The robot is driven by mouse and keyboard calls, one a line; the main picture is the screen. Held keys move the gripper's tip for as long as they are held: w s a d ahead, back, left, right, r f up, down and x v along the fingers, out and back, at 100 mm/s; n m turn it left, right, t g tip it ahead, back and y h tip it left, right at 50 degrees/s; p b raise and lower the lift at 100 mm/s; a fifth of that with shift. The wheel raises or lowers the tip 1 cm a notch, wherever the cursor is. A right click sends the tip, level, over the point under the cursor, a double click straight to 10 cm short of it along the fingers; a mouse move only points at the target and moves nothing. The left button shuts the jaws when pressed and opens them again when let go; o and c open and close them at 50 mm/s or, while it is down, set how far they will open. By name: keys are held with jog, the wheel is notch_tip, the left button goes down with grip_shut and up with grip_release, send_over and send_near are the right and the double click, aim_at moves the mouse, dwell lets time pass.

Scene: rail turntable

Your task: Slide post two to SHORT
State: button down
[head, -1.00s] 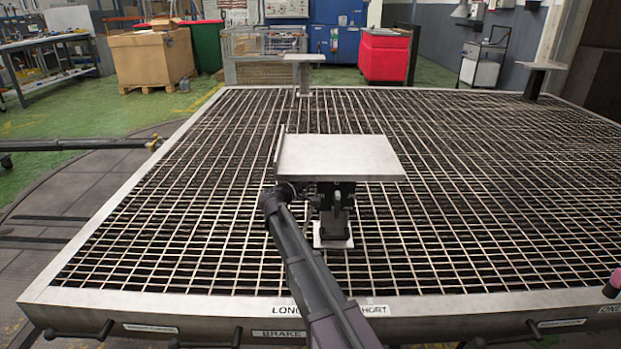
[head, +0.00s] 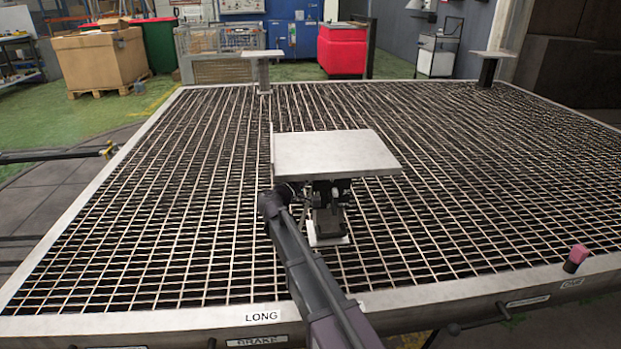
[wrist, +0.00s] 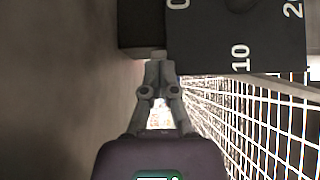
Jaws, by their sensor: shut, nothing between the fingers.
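The nearest post (head: 327,215) stands on a light foot on the grating and carries a flat pale plate (head: 335,152). No number for this post is readable. A LONG label (head: 262,317) is on the near rim; my arm covers the place of the SHORT label. In the head view my gripper is hidden by the wrist and the plate. In the wrist view my gripper (wrist: 160,62) is shut and empty. Its tips are at the lower edge of a dark block (wrist: 215,50) with white scale numbers, such as 10; I cannot tell whether they touch.
The turntable grating (head: 180,200) spreads around the post, mostly clear. Two other plate-topped posts stand at the back left (head: 263,75) and back right (head: 490,70). A pink-topped knob (head: 576,257) stands on the right near rim. A BRAKE label (head: 257,341) is below LONG.

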jog(key=shift+a, duration=0.15)
jog(key=w+a+v, duration=0.1)
jog(key=a+v, duration=0.1)
jog(key=v, duration=1)
jog(key=shift+a, duration=0.2)
jog(key=shift+w, duration=0.1)
